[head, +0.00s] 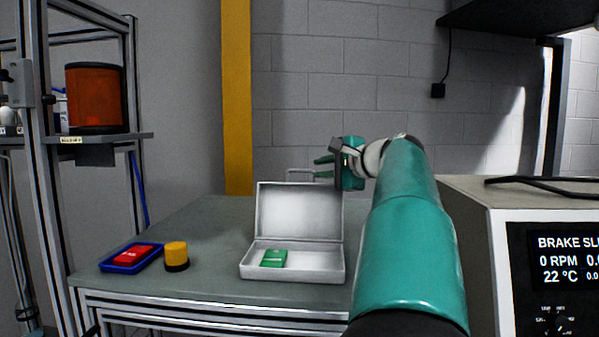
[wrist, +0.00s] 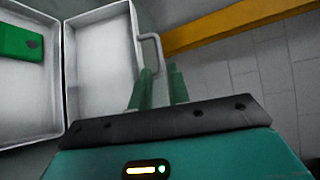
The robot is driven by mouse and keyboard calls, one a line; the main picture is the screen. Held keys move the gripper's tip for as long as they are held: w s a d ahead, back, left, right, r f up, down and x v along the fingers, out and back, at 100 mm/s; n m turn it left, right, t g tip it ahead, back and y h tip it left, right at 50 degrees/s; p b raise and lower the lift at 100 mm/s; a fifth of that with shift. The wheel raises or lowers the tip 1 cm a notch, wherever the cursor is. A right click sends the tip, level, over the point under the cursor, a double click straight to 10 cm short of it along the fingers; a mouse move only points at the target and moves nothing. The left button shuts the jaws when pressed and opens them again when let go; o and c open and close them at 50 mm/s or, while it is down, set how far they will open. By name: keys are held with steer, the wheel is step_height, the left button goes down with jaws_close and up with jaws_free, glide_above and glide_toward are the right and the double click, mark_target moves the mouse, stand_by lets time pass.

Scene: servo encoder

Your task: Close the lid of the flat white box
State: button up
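The flat white box (head: 250,271) stands on the table with its lid (head: 298,212) raised about upright; both also show in the wrist view, the box (wrist: 27,100) and the lid (wrist: 103,65). A loop handle (head: 300,171) sits on the lid's upper edge and shows in the wrist view too (wrist: 152,42). A green block (head: 273,258) lies inside the box. My gripper (head: 316,167) is at the handle's right end, its two green fingers (wrist: 160,70) apart with a gap between them. The handle's near end reaches about the fingertips; I cannot tell whether they touch.
A blue tray (head: 110,266) with a red block (head: 134,255) and a yellow-and-black cylinder (head: 176,254) stand left of the box on the grey table (head: 205,225). An instrument with a display (head: 515,210) stands at right. A yellow post (head: 237,100) rises behind.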

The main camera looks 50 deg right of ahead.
mark_target(301, 171)
steer(key=x, duration=0.8)
steer(key=shift+a, duration=0.1)
steer(key=shift+s, duration=0.1)
jaws_close()
